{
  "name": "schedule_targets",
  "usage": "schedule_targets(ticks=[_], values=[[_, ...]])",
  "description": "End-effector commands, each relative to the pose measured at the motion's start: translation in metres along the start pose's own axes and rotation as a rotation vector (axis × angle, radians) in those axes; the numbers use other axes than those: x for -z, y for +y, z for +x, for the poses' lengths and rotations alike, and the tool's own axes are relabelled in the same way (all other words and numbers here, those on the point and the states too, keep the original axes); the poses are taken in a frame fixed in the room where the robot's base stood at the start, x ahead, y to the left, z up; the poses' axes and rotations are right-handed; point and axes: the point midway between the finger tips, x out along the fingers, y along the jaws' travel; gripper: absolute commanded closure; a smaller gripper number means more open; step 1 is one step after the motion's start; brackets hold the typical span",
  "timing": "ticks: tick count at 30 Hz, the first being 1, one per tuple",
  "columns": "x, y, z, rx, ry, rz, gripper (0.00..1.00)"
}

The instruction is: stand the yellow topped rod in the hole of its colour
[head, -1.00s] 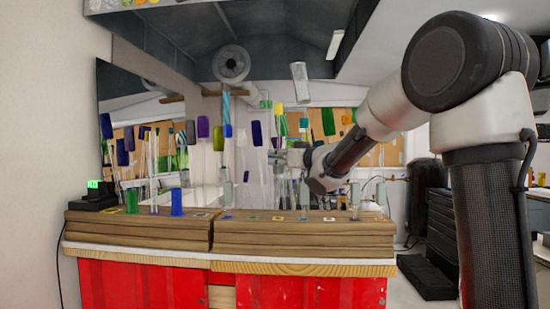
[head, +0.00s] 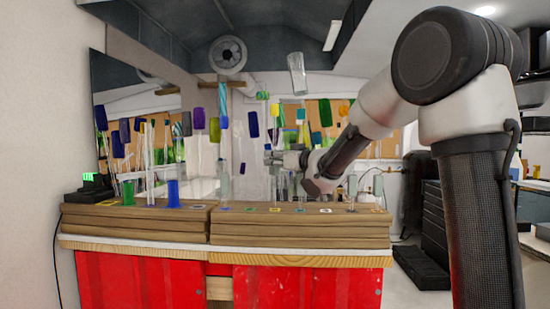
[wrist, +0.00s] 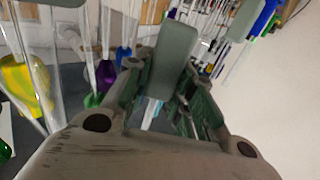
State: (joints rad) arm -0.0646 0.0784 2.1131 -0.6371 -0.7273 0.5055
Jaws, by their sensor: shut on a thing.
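My gripper (head: 272,158) is above the right wooden block (head: 300,232), shut on a slim clear rod; it also shows in the wrist view (wrist: 160,88). Part of the clear rod (wrist: 150,112) shows between the fingers. I cannot make out a yellow top on the held rod. Small coloured squares lie along the block's top, among them a yellowish one (head: 275,210) below the gripper and a white one (head: 325,211). Whether the rod's lower end touches the block cannot be told.
Clear uprights with grey-green tops stand on the right block, one at the left (head: 225,185) and one at the right (head: 352,187). Coloured glass pieces (head: 215,130) show behind.

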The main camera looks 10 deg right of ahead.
Motion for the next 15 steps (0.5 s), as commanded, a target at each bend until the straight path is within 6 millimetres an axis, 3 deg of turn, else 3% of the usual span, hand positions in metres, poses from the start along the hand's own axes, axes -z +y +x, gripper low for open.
schedule_targets(ticks=[15], values=[[-0.029, 0.000, -0.001, -0.003, -0.003, 0.001, 1.00]])
